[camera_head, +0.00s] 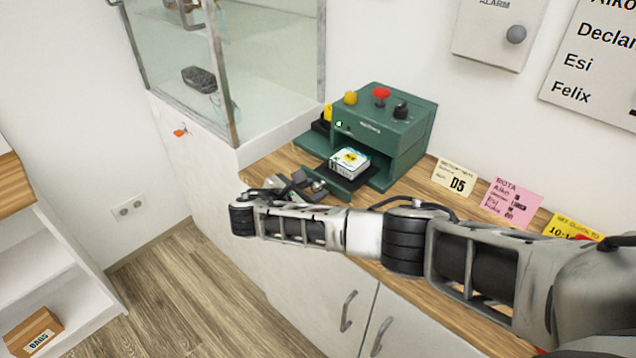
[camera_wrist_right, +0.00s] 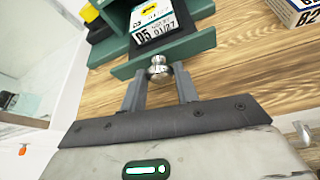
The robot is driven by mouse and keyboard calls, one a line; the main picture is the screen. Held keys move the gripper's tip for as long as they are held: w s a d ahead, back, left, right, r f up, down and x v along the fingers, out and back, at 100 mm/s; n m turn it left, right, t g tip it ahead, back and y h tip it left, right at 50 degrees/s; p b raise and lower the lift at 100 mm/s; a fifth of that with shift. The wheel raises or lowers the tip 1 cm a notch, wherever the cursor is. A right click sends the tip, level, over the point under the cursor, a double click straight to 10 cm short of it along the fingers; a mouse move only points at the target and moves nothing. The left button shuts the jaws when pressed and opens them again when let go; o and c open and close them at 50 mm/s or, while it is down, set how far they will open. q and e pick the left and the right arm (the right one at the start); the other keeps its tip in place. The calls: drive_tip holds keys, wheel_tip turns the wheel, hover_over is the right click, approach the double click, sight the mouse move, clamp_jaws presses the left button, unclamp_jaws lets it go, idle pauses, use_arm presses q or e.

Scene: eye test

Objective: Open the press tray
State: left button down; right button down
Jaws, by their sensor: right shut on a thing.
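The green press (camera_head: 400,132) stands on the wooden counter against the wall. Its press tray (camera_head: 352,185) sticks out of the front, and a small white box with a yellow and blue label (camera_head: 349,164) sits on it. The tray front also shows in the right wrist view (camera_wrist_right: 202,43), with a round metal knob (camera_wrist_right: 159,70) on it. My right gripper (camera_head: 312,187) is at the tray front. In the right wrist view its fingers (camera_wrist_right: 158,78) are shut on the knob, one on each side. My left gripper is in neither view.
A glass case (camera_head: 190,70) stands left of the press. Cabinet doors are below the counter.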

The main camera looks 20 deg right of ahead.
drive_tip(key=c, duration=1.1)
unclamp_jaws()
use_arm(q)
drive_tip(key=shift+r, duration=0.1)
use_arm(e)
drive_tip(key=shift+o, duration=0.2)
drive_tip(key=shift+s+a+r, duration=0.2)
drive_tip(key=shift+a, duration=0.25)
use_arm(q)
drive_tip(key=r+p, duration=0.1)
drive_tip(key=p, duration=0.1)
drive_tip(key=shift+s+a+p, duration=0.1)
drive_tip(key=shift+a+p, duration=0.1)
drive_tip(key=shift+p, duration=0.1)
use_arm(e)
drive_tip(key=v, duration=1.5)
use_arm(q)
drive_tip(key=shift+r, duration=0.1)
use_arm(e)
drive_tip(key=shift+d, duration=0.1)
